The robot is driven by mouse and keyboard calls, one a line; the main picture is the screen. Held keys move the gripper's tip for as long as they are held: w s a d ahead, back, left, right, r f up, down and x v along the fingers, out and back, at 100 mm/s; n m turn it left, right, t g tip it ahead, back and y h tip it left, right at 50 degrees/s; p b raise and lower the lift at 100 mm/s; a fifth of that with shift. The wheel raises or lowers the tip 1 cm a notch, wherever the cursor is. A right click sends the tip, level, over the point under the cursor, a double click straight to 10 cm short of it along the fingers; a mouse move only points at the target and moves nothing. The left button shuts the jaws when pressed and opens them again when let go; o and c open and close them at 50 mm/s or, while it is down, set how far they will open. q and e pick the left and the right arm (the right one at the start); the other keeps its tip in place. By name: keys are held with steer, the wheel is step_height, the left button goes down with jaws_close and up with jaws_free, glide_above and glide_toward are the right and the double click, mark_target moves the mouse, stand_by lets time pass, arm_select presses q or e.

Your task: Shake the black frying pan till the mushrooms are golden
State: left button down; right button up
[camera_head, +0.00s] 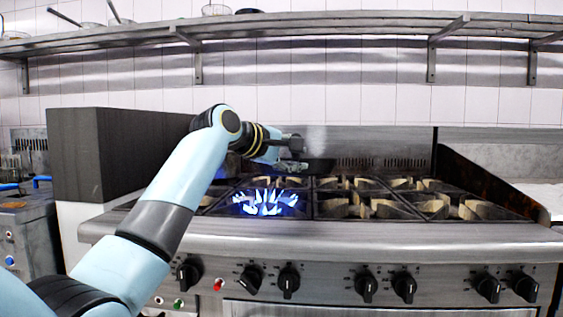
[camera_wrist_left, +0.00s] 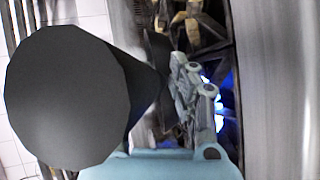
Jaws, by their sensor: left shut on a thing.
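The black frying pan (camera_head: 320,166) shows edge-on in the head view, beyond my left gripper and above the back of the stove. My left gripper (camera_head: 298,160) is shut on the pan's handle. In the left wrist view, the left gripper (camera_wrist_left: 196,95) shows beside a large dark tapering shape (camera_wrist_left: 70,95), which looks like the handle seen end-on and close up. The pan's inside is hidden, so the mushrooms and their colour cannot be seen. A faint pale haze hangs above the pan. My right gripper is in neither view.
A burner with blue flames (camera_head: 265,203) is lit at the front left of the stove. Bare grates (camera_head: 365,207) lie to its right. A dark block (camera_head: 110,150) stands left of the stove, and a metal shelf (camera_head: 330,24) runs above.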

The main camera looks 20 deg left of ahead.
arm_select(q)
steer(key=shift+d+r, duration=0.25)
steer(key=shift+r, duration=0.2)
steer(key=shift+a, duration=0.1)
steer(key=w+a, duration=0.2)
steer(key=a, duration=0.9)
steer(key=shift+w+p, duration=0.15)
steer(key=shift+p, duration=0.25)
steer(key=shift+f, duration=0.1)
stand_by(0.4)
steer(key=shift+f+b, duration=1.45)
steer(key=shift+f, duration=2.95)
stand_by(1.0)
